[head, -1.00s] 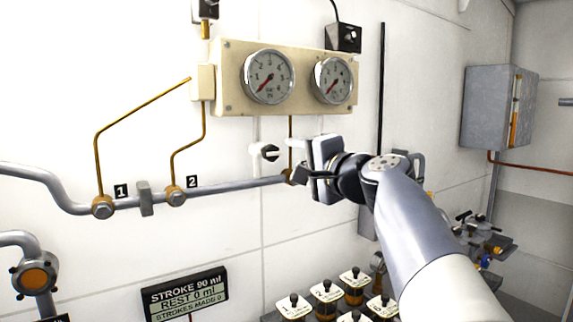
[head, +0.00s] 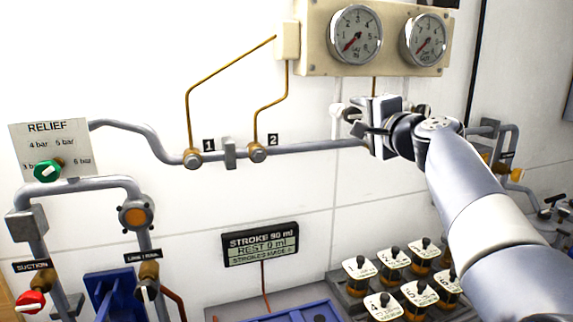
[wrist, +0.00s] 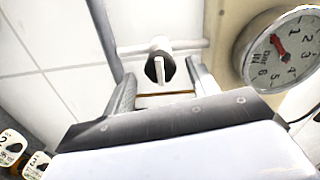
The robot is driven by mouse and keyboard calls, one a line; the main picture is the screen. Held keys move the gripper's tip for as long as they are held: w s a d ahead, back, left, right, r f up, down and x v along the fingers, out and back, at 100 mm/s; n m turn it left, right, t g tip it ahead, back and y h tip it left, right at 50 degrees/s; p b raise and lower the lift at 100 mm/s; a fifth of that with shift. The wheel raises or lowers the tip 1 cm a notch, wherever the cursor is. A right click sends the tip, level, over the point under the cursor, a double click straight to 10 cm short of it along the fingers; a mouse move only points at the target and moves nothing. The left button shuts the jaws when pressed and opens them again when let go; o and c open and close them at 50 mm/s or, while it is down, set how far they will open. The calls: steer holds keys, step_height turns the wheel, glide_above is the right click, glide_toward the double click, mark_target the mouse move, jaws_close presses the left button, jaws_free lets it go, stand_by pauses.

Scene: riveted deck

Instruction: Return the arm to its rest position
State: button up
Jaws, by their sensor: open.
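My gripper (head: 364,126) is at the end of my grey and white arm (head: 470,185), which reaches up from the lower right in the head view. It is in front of the wall below the two gauges. In the wrist view my gripper (wrist: 161,82) has its two fingers spread apart with nothing held. A small black valve knob with a white lever (wrist: 160,66) shows beyond the gap between the fingers. Whether the fingers touch it cannot be told. In the head view my gripper partly hides this valve.
A gauge panel (head: 318,50) is just above my gripper. A pipe (head: 318,148) runs along the wall to the left. Several labelled bottles (head: 391,263) stand below my arm. A stroke display (head: 260,245), a relief panel (head: 48,148) and a blue tray (head: 305,313) are farther left.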

steer(key=x, duration=0.3)
steer(key=shift+p, duration=0.35)
steer(key=shift+s, duration=0.15)
